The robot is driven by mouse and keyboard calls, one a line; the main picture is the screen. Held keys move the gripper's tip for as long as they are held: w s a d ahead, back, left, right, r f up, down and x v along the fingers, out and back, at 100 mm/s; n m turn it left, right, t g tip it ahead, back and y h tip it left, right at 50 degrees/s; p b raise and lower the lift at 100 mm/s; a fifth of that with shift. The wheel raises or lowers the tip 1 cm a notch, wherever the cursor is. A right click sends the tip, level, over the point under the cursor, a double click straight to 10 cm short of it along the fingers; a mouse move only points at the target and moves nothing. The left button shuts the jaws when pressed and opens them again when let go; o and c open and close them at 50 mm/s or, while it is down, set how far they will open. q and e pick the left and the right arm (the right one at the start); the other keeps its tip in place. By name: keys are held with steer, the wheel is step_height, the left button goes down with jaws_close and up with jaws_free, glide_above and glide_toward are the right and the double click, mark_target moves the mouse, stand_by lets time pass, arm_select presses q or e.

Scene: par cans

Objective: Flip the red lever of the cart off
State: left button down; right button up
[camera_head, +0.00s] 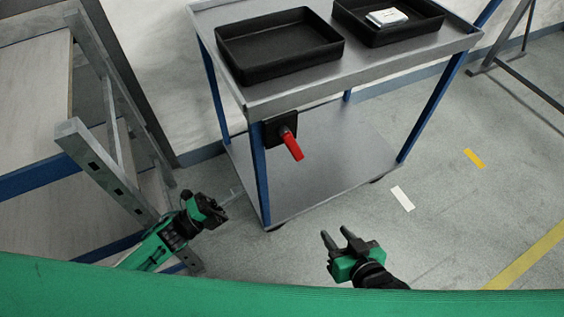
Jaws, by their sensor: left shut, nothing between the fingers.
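The cart (262,98) has a grey metal top and blue legs. A red lever (292,146) sits on a black switch plate (276,129) at the cart's front left corner, just below the top. The lever points down and slightly to the right. My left gripper (232,198) is left of and below the lever, apart from it, with its fingers together and empty. My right gripper (337,236) is below and right of the lever, over the floor, with its two fingers apart and nothing between them.
Two black trays stand on the cart: an empty one (280,66) on the left and one (421,32) holding a small white object (386,18). A metal frame with shelves (97,160) stands close on the left. Floor to the right is mostly clear.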

mark_target(292, 145)
arm_select(q)
steer(key=shift+s, duration=0.2)
arm_select(e)
steer(key=shift+a, duration=0.1)
arm_select(q)
steer(key=x, duration=1.4)
steer(key=shift+r, duration=0.15)
arm_select(e)
steer(key=shift+a, duration=0.25)
